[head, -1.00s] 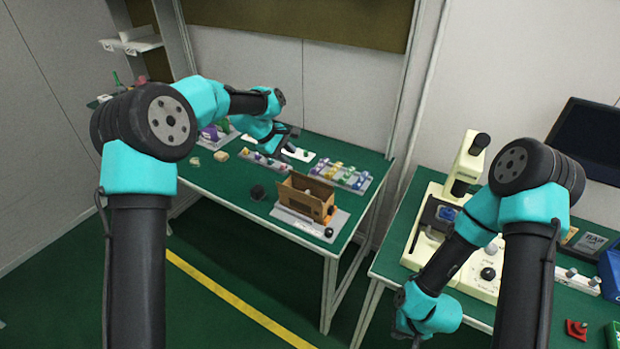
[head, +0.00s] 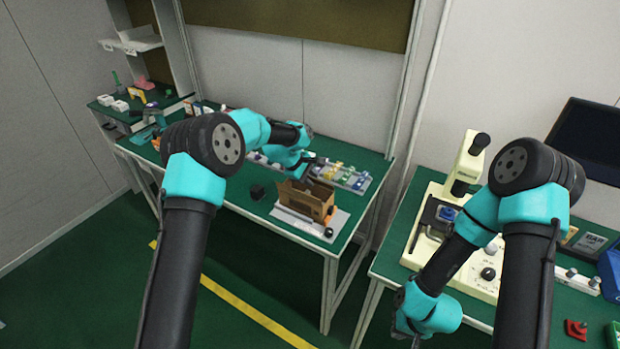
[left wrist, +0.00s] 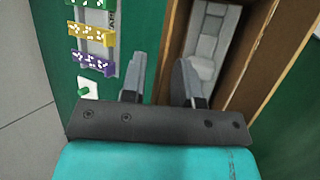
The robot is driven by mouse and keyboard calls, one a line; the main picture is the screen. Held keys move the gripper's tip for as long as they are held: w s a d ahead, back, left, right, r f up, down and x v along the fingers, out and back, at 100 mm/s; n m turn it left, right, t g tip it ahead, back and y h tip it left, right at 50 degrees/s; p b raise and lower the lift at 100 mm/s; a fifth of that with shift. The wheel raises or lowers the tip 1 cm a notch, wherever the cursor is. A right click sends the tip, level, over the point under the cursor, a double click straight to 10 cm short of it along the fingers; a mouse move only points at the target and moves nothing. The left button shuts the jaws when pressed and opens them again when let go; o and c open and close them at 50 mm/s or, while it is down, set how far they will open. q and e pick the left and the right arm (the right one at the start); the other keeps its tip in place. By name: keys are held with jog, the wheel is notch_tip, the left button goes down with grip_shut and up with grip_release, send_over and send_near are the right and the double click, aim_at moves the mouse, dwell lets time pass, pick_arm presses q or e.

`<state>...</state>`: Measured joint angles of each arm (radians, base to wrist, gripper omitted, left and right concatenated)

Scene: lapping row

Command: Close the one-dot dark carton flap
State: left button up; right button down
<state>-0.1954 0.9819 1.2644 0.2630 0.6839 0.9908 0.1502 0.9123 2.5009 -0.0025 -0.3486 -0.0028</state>
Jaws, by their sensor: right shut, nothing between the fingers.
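The brown carton (head: 303,203) stands open-topped on a pale board on the far bench. In the left wrist view its brown wall or flap (left wrist: 268,62) rises at the right, with a grey interior beside it. The dots on the flaps are too small to read, so I cannot tell which flap is the one-dot dark one. My left gripper (head: 312,172) is just above the carton's back edge. My right gripper (head: 408,333) is low over the right bench's front side, shut and empty, away from the carton.
A rack of coloured blocks (head: 341,177) stands behind the carton. A black knob (head: 328,232) is at the board's front corner. A cream microscope-like machine (head: 462,180) stands on the right bench.

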pick_arm(q)
jog(key=shift+c, duration=0.3)
grip_shut()
jog(key=shift+s+a+f+t+h, duration=0.1)
jog(key=shift+s+t+h, duration=0.15)
jog(key=shift+t, duration=0.25)
dwell(0.3)
